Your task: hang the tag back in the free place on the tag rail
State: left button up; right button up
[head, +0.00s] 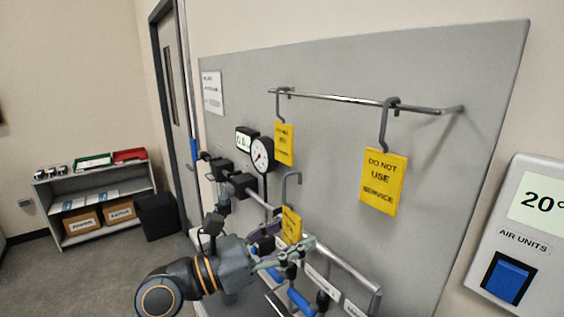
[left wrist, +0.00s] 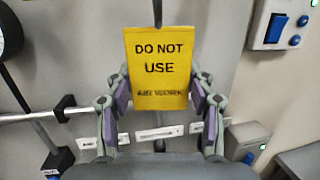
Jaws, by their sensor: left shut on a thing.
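My left gripper (head: 284,250) is shut on a yellow tag (head: 291,224) with a grey hook, held upright below the tag rail (head: 340,99). In the left wrist view, the held tag (left wrist: 158,75) reads "DO NOT USE" and sits between the two fingers (left wrist: 160,98). Its lower words are blurred. On the rail, one yellow tag (head: 284,144) hangs near the left end and another (head: 383,181) hangs toward the right. Bare rail shows between their hooks. The held tag's hook is below the rail and apart from it. My right gripper is not in view.
A pipe with blue-handled valves (head: 299,301) runs low along the grey panel (head: 430,110). An air units box (head: 522,235) is at right. A shelf (head: 95,201) stands far left.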

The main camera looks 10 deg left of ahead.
pick_arm(q)
notch_tip(320, 180, up, 14)
jog(key=a+n+t+y+p, duration=0.2)
jog(key=p, duration=0.1)
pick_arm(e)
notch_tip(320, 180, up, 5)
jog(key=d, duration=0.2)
pick_arm(q)
jog(key=w+d+f+b, duration=0.1)
jog(key=w+d+b, duration=0.4)
jog(key=b, duration=0.9)
jog(key=shift+w+d+f+t, duration=0.3)
jog(key=shift+w+f, duration=0.05)
jog(key=shift+w, duration=0.05)
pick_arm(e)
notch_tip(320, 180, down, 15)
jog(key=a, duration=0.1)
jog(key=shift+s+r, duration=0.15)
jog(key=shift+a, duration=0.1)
